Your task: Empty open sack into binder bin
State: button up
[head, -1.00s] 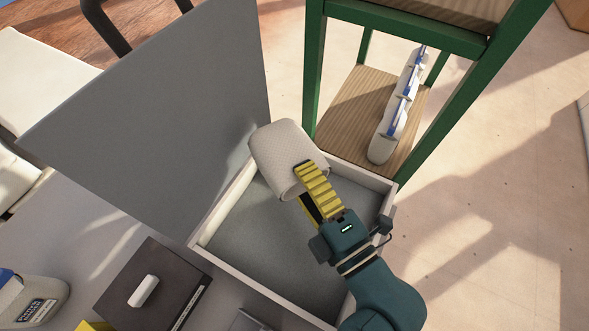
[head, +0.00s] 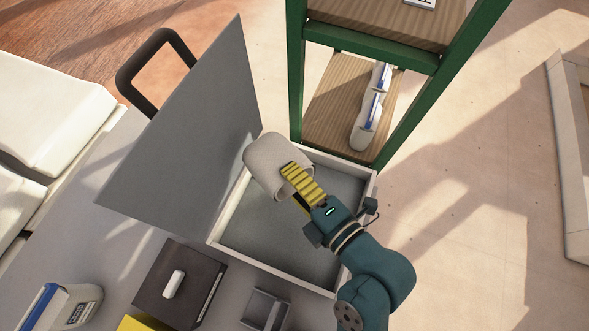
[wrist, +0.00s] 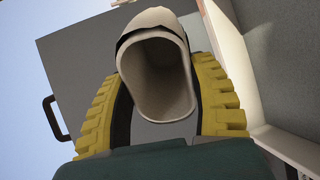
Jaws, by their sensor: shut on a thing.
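The sack (head: 264,158) is beige and tubular. My gripper (head: 298,186) with yellow fingers is shut on it, and one finger lies on each side of it in the wrist view. The sack lies tilted over the back left part of the open bin (head: 268,265). The wrist view looks into its open mouth (wrist: 158,80), which faces my gripper; the inside is shaded and I see no contents. The bin has pale walls and a grey floor that looks bare where visible. Its large grey lid (head: 190,140) stands open at the left.
A green-framed shelf (head: 297,75) stands right behind the bin, with white and blue containers (head: 368,115) on its lower board. In front are a dark lidded box (head: 180,285), a small grey tray (head: 265,310) and a white-blue container (head: 62,307). White cushions (head: 50,105) lie at left.

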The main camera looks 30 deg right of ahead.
aim_at(280, 163)
jog(key=shift+w+r+g+p, duration=0.2)
jog(key=shift+r+g+p, duration=0.8)
jog(key=shift+p, duration=2.45)
jog(key=shift+w+r+g+p, duration=0.2)
jog(key=shift+r+g+p, duration=0.75)
jog(key=shift+p, duration=2.45)
jog(key=r+g+p, duration=0.1)
jog(key=p, duration=0.3)
jog(key=w+r+g+p, duration=0.1)
jog(key=r+g+p, duration=0.1)
jog(key=p, duration=0.3)
jog(key=shift+a+r+g+h+p, duration=0.1)
jog(key=shift+g+h+p, duration=0.2)
jog(key=shift+h, duration=0.1)
notch_tip(280, 163, up, 2)
jog(key=g+p, duration=0.5)
jog(key=p, duration=0.4)
jog(key=shift+p, duration=0.4)
jog(key=shift+w+r+g+h+p, duration=0.1)
jog(key=shift+r+g+h+p, duration=0.25)
jog(key=shift+g, duration=0.5)
jog(key=shift+f+g, duration=0.2)
jog(key=shift+g, duration=0.2)
jog(key=shift+r+g, duration=0.1)
jog(key=shift+g, duration=0.2)
